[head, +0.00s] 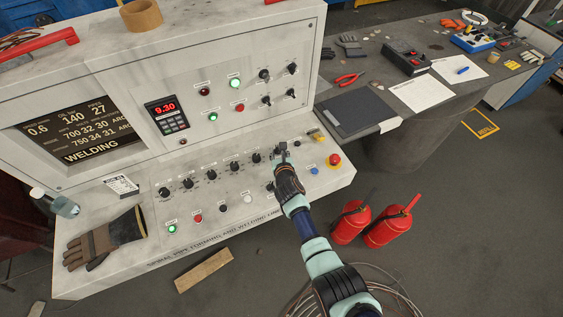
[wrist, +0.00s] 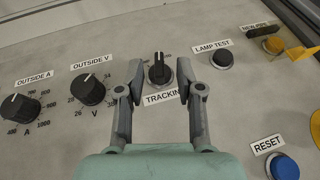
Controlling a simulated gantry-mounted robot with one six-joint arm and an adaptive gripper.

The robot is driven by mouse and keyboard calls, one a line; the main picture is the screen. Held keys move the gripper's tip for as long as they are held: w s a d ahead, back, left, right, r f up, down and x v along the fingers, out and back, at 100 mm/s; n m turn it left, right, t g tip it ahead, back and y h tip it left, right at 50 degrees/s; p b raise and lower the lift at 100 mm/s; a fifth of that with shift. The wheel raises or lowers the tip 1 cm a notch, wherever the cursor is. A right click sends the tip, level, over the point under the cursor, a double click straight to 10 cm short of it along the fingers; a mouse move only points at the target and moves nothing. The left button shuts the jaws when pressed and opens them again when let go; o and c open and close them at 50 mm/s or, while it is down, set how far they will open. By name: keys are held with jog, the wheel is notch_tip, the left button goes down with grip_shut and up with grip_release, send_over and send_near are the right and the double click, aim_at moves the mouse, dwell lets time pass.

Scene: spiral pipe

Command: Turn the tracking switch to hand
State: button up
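The tracking switch (wrist: 160,72) is a small black rotary knob on the pale sloping panel, with a TRACKING label (wrist: 161,97) just below it. Its white pointer mark points almost straight up in the wrist view; the small position marks around it are too small or hidden to read. My gripper (wrist: 160,68) is open, with one finger on each side of the knob. Gaps show between the fingers and the knob. In the head view my gripper (head: 282,150) reaches over the right part of the lower panel and hides the switch.
The OUTSIDE V knob (wrist: 88,89) lies left of the fingers. The LAMP TEST button (wrist: 222,60) and blue RESET button (wrist: 284,168) lie to the right. A red emergency button (head: 334,160) stands at the panel's right end.

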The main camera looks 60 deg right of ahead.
jog(key=v, duration=1)
jog(key=shift+s+a+r, duration=0.1)
jog(key=shift+a, duration=0.05)
